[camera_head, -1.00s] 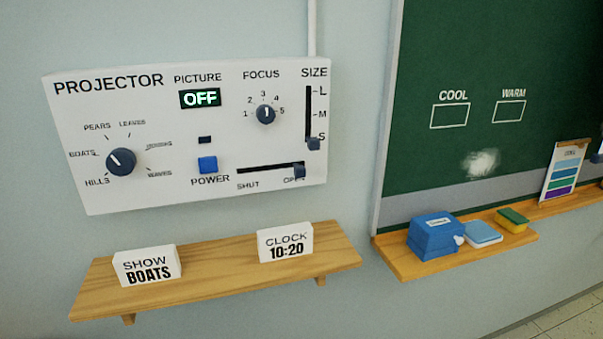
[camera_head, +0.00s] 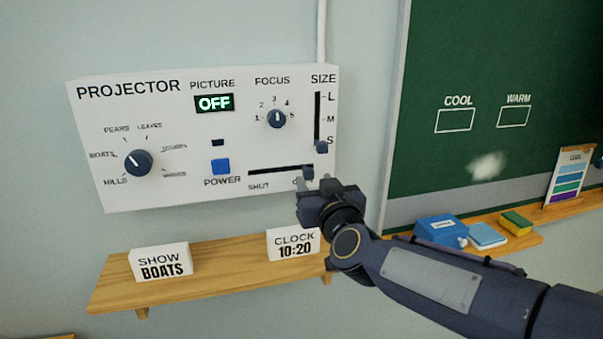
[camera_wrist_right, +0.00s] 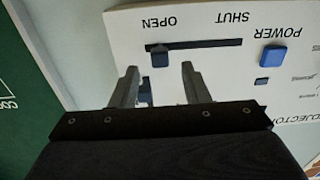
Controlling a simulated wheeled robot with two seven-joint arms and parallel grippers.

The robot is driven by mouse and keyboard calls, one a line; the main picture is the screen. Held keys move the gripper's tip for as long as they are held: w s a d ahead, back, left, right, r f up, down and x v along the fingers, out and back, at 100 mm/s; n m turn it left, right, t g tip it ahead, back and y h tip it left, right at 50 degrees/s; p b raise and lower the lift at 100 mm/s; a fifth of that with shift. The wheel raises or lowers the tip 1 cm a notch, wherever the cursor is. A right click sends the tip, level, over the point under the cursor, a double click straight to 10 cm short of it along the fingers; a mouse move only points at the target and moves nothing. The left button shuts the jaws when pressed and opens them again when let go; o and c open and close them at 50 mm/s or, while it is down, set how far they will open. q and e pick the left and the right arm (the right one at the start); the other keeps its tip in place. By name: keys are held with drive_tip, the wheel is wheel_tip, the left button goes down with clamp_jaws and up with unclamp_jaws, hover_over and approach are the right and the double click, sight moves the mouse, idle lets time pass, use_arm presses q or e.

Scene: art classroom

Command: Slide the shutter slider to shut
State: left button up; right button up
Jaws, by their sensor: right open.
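The shutter slider (camera_head: 307,172) is a dark knob at the right, OPEN end of a black horizontal slot (camera_head: 270,171) low on the white projector panel (camera_head: 190,190). In the right wrist view, the panel is upside down and the shutter slider (camera_wrist_right: 159,58) sits at the OPEN end, ahead of my fingers. My right gripper (camera_head: 322,184) is open just below the slider in the head view. In the right wrist view its two fingers (camera_wrist_right: 157,80) stand apart, one on each side of the slider's line; contact cannot be told. My left gripper is out of view.
The size slider (camera_head: 321,146) is close above the gripper. The blue power button (camera_head: 220,167) lies left of the slot. Below, a wooden shelf (camera_head: 215,265) holds the SHOW BOATS block (camera_head: 161,262) and the CLOCK block (camera_head: 292,243). A chalkboard (camera_head: 480,60) is at right.

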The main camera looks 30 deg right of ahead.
sight(310, 175)
drive_tip(key=x, duration=0.5)
drive_tip(key=shift+w, duration=0.25)
clamp_jaws()
